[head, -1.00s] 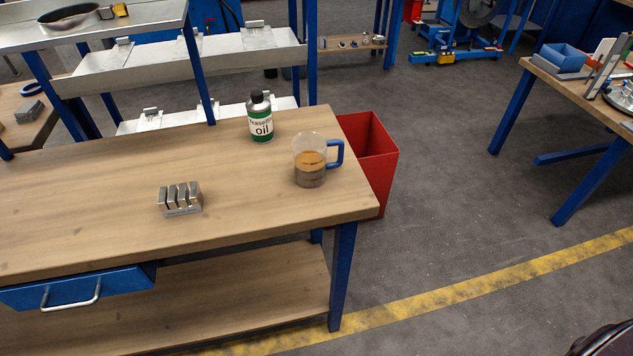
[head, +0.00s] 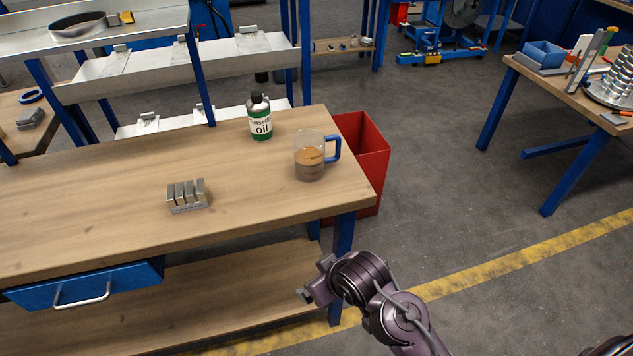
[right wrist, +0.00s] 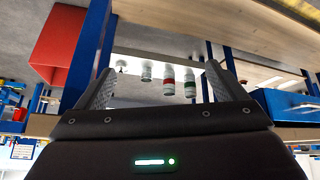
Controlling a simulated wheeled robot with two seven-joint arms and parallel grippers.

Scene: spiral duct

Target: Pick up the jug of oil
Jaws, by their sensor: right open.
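The jug (head: 310,160) is clear, with brown liquid in it and a blue handle on its right side. It stands upright near the right end of the wooden workbench (head: 110,195). My right gripper (head: 316,281) is in front of the bench's right end, below and nearer than the jug, apart from it. In the right wrist view its two fingers (right wrist: 163,85) are spread with nothing held between them. I cannot make out the jug in that view. My left gripper is not in view.
A green-and-white bottle labelled oil (head: 260,117) stands behind and left of the jug. A slotted metal block (head: 187,196) sits on the bench to the left. A red bin (head: 368,165) stands beyond the bench's right end. Several blurred containers (right wrist: 168,82) show between my fingers.

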